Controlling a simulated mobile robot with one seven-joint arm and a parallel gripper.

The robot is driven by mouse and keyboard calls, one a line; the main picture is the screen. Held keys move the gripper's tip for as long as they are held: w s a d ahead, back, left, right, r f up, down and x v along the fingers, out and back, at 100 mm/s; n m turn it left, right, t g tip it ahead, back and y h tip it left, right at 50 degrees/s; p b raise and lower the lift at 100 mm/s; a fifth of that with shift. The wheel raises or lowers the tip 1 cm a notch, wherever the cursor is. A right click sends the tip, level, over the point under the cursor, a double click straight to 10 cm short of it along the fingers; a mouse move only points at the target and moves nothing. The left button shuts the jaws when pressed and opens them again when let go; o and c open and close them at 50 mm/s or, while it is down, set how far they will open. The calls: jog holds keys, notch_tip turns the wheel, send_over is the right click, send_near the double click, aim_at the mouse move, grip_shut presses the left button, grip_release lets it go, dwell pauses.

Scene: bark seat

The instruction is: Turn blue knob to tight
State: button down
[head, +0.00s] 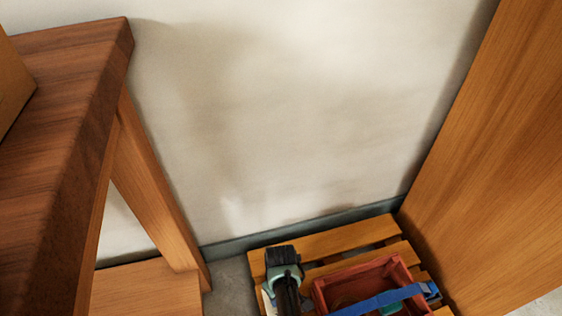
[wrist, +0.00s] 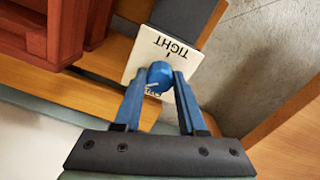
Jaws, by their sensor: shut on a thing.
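The blue knob (wrist: 160,75) sits on a white plate (wrist: 142,58) in the wrist view. The plate reads TIGHT, upside down, with a short tick beside the word at the far side of the knob. A second label at the near side is partly hidden by the knob. A pale line on the knob points to the lower left, away from the TIGHT tick. My gripper (wrist: 158,83) is shut on the knob, with one blue finger on each side. In the head view my arm reaches down at the bottom middle, and the knob cannot be made out.
A red crate (head: 318,293) with a blue bar across it stands on a wooden slatted pallet (head: 325,246), close to my arm. A wooden table (head: 62,90) is at the left, a tall wooden panel (head: 490,150) at the right, and a pale wall (head: 290,110) behind.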

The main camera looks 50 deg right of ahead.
jog(key=m+p, duration=0.1)
jog(key=m, duration=1.1)
jog(key=shift+w+m+p, duration=0.1)
jog(key=shift+m+p, duration=0.3)
jog(key=m, duration=1.2)
jog(key=shift+m, duration=0.4)
jog(key=shift+c, duration=2.3)
grip_release()
